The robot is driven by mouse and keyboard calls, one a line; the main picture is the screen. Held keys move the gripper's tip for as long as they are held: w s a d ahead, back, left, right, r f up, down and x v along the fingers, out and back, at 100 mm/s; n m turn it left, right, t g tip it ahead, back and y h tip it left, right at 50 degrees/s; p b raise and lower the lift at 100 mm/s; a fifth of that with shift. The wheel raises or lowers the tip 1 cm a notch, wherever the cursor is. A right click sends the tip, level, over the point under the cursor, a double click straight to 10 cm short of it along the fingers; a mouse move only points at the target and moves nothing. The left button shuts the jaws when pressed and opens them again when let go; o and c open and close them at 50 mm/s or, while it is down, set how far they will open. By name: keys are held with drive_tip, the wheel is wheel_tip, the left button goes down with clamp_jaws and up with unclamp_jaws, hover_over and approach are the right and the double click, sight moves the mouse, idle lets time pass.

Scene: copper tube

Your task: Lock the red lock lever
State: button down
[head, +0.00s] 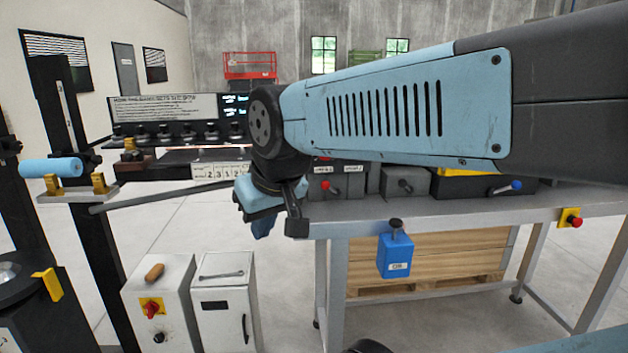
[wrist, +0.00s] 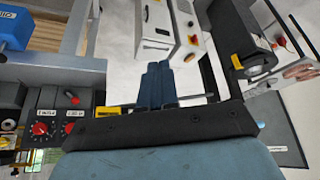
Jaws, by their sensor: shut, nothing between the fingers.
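A lever with a red handle (head: 330,187) sits on a grey box on the workbench, just right of my wrist in the head view. A red-handled lever also shows at the left of the wrist view (wrist: 72,98), beside two red dials. Whether it is locked cannot be told. My gripper (head: 263,230) points down near the bench's left end, left of and below the lever and apart from it. In the wrist view, its blue fingers (wrist: 158,68) are together and hold nothing. My arm hides part of the bench's back.
A black-handled lever (head: 404,184) and a blue-handled lever (head: 515,186) stand farther right on the bench. A blue box (head: 395,256) hangs at the bench's front. Grey cabinets (head: 226,310) stand below my gripper. A thin rod (head: 150,199) extends left of it.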

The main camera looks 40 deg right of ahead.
drive_tip(key=shift+a, duration=0.1)
drive_tip(key=shift+w, duration=0.1)
drive_tip(key=w+d+f+m+t+y, duration=0.2)
drive_tip(key=w+d+m+y, duration=0.35)
drive_tip(key=w+d, duration=0.8)
drive_tip(key=d+f+m+t+h, duration=0.2)
drive_tip(key=d+m+t+h, duration=0.15)
drive_tip(key=d, duration=1.05)
drive_tip(key=d+f+m+t+h, duration=0.15)
drive_tip(key=d+m+t, duration=0.25)
drive_tip(key=d, duration=1.1)
approach(331, 189)
drive_tip(key=w+r, duration=0.2)
drive_tip(key=w, duration=0.3)
drive_tip(key=shift+w+a+f+g, duration=0.25)
drive_tip(key=shift+w+a+f, duration=0.05)
drive_tip(key=shift+a, duration=0.15)
